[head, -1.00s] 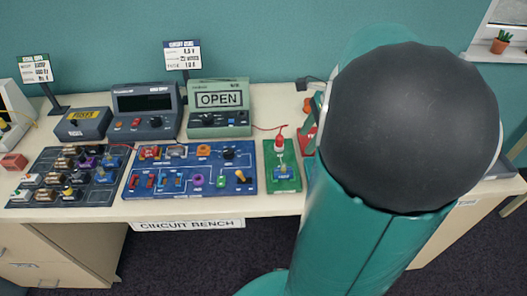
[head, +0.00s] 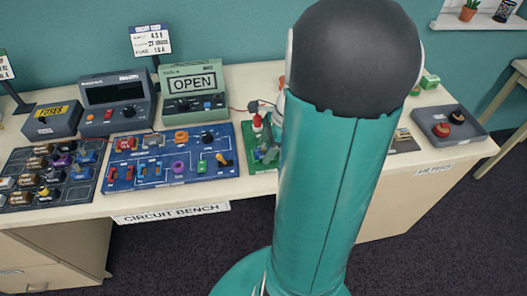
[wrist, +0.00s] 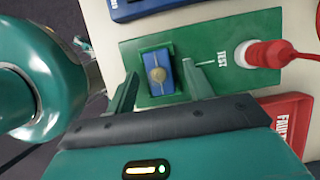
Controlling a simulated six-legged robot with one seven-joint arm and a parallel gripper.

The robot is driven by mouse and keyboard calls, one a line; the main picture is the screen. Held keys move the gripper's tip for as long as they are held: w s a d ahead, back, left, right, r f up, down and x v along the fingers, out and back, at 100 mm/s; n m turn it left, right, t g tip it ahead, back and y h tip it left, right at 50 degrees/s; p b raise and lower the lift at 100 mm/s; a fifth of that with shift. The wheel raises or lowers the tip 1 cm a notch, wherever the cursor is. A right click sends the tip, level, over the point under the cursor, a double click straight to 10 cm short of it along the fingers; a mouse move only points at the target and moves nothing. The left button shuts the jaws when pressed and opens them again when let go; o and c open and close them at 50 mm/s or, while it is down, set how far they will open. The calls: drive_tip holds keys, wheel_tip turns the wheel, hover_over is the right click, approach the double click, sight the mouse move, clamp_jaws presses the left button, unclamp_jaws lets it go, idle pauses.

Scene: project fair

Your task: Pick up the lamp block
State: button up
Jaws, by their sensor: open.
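My gripper (wrist: 159,69) is open, with one finger on each side of the block in the picture. I cannot tell whether the fingers touch it or are still above it. The gripper looks empty.
A red plug with a cable (wrist: 265,54) stands on the green board, close to the block. A red FAULT tray (wrist: 292,118) lies beside the board. The blue circuit board (head: 170,172) and the green OPEN meter (head: 193,90) are to the left. A grey button tray (head: 470,128) is at right.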

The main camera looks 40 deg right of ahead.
drive_tip(key=shift+f, duration=0.2)
clamp_jaws()
drive_tip(key=shift+r, duration=0.1)
